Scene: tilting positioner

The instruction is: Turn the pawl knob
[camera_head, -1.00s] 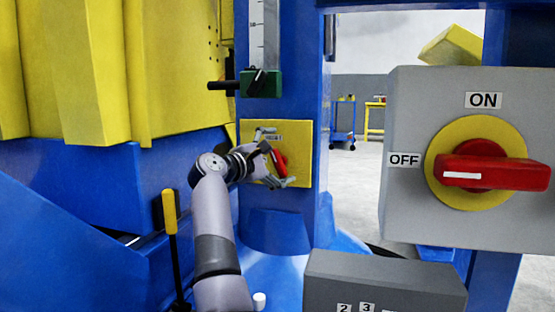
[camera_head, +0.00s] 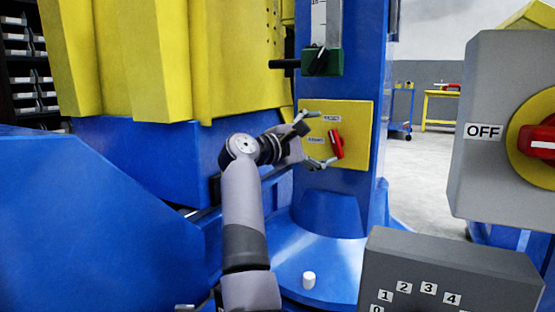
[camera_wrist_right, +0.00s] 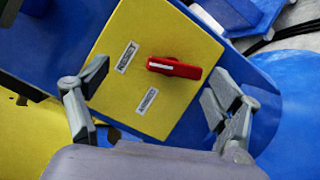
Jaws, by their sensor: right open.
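The pawl knob is a red bar-shaped handle (camera_head: 336,144) with a white stripe on a yellow plate (camera_head: 362,120), set on a blue column. In the head view the knob leans slightly from upright. My right gripper (camera_head: 321,139) is open just left of the knob, fingers spread above and below, not visibly touching it. In the right wrist view the knob (camera_wrist_right: 174,68) lies between and beyond the open fingers (camera_wrist_right: 160,77), nearer the right one. Two small labels (camera_wrist_right: 127,56) on the plate are too blurred to read. My left gripper is not in view.
Above the plate is a green block with a black lever (camera_head: 322,61). A grey box with a large red OFF switch (camera_head: 490,90) stands at right. A grey numbered box (camera_head: 450,265) is in front. A yellow ribbed body (camera_head: 160,60) fills the upper left.

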